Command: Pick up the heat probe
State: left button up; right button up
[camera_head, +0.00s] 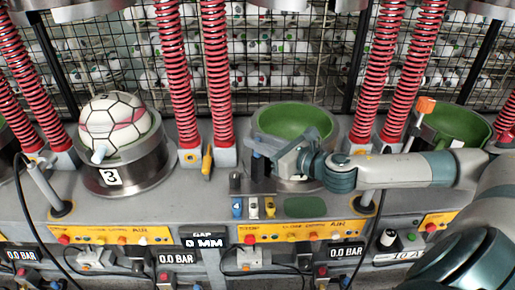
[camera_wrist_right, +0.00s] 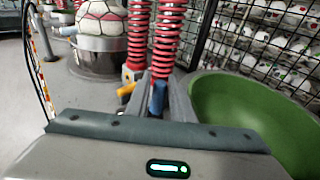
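I cannot say for sure which tool is the heat probe. A yellow tool with a dark end (camera_head: 207,162) stands between the red spring columns, left of my right gripper. It also shows small in the wrist view (camera_wrist_right: 126,89). My right gripper (camera_head: 258,156) is in front of the green bowl, its fingers pointing left and apart. In the wrist view a blue patch (camera_wrist_right: 158,98) shows between the fingers; I cannot tell whether it touches them. An orange-headed tool (camera_head: 425,105) stands at the right, behind my right arm. My left gripper is out of view.
A ball (camera_head: 116,122) sits in the steel mould (camera_head: 125,172) at left. The green bowl (camera_head: 293,120) is close to my right gripper. Red springs (camera_head: 214,70) rise nearby. Small blue, white and yellow items (camera_head: 254,207) stand on the ledge. A wire fence closes the back.

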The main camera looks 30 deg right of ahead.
jog(key=p+x, duration=0.2)
jog(key=x, duration=0.1)
jog(key=shift+w+r, duration=0.15)
jog(key=shift+w, duration=0.1)
jog(key=shift+w+a+f, duration=0.15)
jog(key=shift+w+f, duration=0.1)
jog(key=shift+w, duration=0.2)
grip_shut()
